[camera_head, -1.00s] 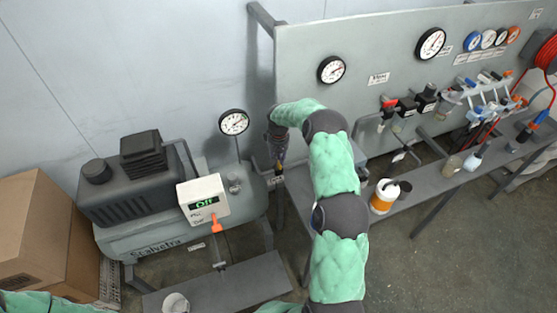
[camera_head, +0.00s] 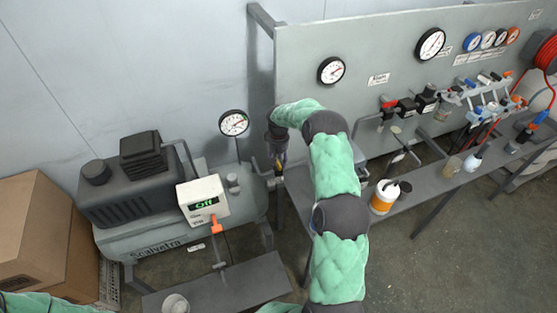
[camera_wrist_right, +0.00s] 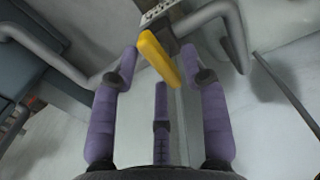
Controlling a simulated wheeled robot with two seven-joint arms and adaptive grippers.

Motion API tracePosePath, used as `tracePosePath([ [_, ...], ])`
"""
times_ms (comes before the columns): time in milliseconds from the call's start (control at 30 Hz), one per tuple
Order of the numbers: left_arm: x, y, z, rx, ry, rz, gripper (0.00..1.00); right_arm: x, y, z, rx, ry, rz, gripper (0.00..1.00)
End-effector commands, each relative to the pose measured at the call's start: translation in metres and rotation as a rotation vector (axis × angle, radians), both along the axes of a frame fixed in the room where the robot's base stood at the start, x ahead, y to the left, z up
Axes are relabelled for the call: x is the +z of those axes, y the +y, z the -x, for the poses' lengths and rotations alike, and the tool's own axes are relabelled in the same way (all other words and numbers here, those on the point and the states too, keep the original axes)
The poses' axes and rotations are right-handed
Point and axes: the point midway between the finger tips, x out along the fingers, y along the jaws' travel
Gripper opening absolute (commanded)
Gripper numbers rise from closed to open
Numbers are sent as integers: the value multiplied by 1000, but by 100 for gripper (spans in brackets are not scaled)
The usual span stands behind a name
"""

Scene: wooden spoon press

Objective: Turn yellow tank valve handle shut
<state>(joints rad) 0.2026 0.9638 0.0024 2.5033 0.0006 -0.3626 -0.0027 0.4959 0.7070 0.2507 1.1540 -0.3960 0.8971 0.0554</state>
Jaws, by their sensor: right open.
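The yellow valve handle (camera_wrist_right: 159,59) shows in the right wrist view as a slanted bar, between and just beyond the fingertips of my right gripper (camera_wrist_right: 160,68). In the head view the yellow handle (camera_head: 279,165) is a small spot at the right end of the grey tank (camera_head: 245,205). My right gripper (camera_head: 277,150) points down over it, partly hidden by its own wrist. Its purple fingers are spread apart and hold nothing. Whether a finger touches the handle I cannot tell. Of my left arm only a green sleeve shows at the bottom left corner; its gripper is out of view.
A round gauge (camera_head: 234,123) stands above the tank. A control box (camera_head: 203,200) reading "Off" is on the tank's front. A grey panel (camera_head: 370,50) with gauges stands behind my right arm. Pipes (camera_wrist_right: 215,15) surround the handle. Cardboard boxes (camera_head: 35,225) stand at left.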

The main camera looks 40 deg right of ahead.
Motion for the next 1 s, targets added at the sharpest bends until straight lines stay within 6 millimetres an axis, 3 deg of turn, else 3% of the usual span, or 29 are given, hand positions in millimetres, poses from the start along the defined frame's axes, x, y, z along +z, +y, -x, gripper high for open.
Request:
tracePosePath([
  [167,0,0,0,0,0,0,40,13,0,-1,0,-3,1,45],
  [500,0,0,0,0,0,0,40,79,0,-1,0,-3,2,45],
  [700,0,0,0,0,0,0,40,107,0,-1,-1,-2,1,45],
  [1000,0,0,0,0,0,0,40,120,0,0,0,0,0,45],
])
